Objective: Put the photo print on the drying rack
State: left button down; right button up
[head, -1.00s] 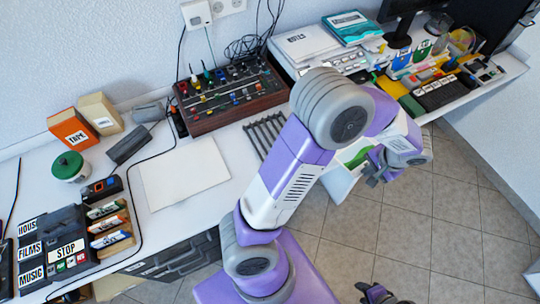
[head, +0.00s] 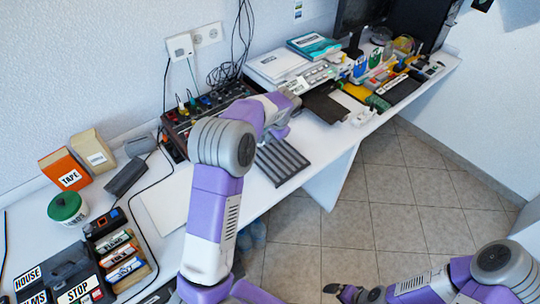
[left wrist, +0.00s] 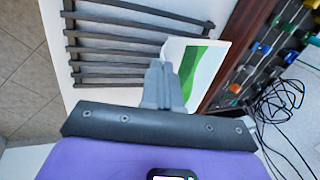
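The photo print (left wrist: 203,62), white with a green patch, sticks out from the fingers of my left gripper (left wrist: 164,80) in the left wrist view. The gripper is shut on it. The dark slatted drying rack (head: 280,162) lies on the white desk in the head view. In the left wrist view the rack (left wrist: 120,42) shows beside the print, to its left; I cannot tell the height between them. My left forearm hides the print and left fingertips in the head view. My right gripper (head: 345,292) is low over the floor, with its opening unclear.
A mixer board (head: 205,103) with cables stands behind the rack; it also shows in the left wrist view (left wrist: 262,50). A white sheet (head: 165,205) lies to the left. Boxes, a green-lidded jar (head: 67,207) and cases fill the left end. Books (head: 280,63) and other items crowd the right.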

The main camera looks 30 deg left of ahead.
aim_at(260, 153)
pick_arm(q)
jog(key=a, duration=0.1)
jog(key=w+a, duration=0.1)
jog(key=a, duration=0.1)
jog(key=shift+w+a+r+m, duration=0.1)
jog(key=shift+a+r+m, duration=0.05)
jog(key=shift+a+m, duration=0.2)
jog(key=shift+a+f+b, duration=0.15)
jog(key=shift+f+b, duration=0.15)
jog(key=shift+f, duration=0.05)
notch_tip(260, 153, down, 9)
jog(key=b, duration=0.3)
jog(key=shift+f, duration=0.15)
jog(key=c, duration=1.7)
grip_release()
jog(key=shift+c, duration=0.2)
jog(key=shift+o, duration=0.4)
